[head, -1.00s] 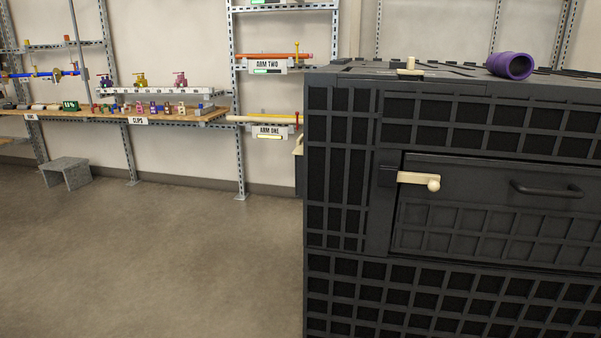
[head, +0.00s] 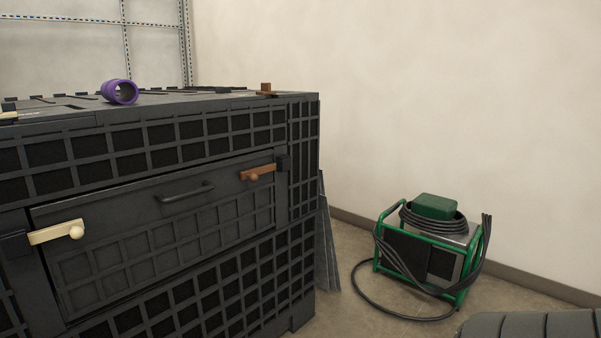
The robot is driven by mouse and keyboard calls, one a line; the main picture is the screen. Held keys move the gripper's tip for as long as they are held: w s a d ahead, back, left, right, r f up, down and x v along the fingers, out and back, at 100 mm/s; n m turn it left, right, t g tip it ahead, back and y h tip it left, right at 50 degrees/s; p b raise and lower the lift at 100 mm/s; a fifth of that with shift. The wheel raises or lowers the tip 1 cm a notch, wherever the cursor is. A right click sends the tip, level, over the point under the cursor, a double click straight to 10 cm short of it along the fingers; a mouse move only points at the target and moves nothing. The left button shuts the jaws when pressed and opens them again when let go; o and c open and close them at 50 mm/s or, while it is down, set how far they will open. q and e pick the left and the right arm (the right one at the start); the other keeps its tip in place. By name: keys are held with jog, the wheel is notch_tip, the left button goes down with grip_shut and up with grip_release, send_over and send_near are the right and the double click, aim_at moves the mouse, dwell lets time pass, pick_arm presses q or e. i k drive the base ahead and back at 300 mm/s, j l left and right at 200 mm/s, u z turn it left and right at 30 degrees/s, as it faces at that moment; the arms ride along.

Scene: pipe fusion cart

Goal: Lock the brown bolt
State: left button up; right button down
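A brown bolt (head: 257,173) with a round knob sits at the upper right of the front panel of the dark cart (head: 215,250). Its right end is close to a dark block (head: 283,163) on the frame; I cannot tell whether it enters the block. A second brown piece (head: 266,90) stands on the cart's top near the right corner. A cream bolt (head: 56,232) with a knob lies across the panel's left edge. Neither of my grippers is in view.
A purple pipe piece (head: 119,92) lies on the cart's top. A black handle (head: 187,192) is on the panel. A green-framed machine (head: 430,250) with black cables stands on the floor to the right. Flat dark sheets (head: 327,245) lean beside the cart.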

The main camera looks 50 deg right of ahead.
aim_at(253, 174)
jog(key=z, duration=1.35)
jog(key=i+l, duration=0.25)
jog(key=l, duration=0.15)
jog(key=i+l+u, duration=0.15)
jog(key=i+l, duration=0.15)
jog(key=l, duration=0.1)
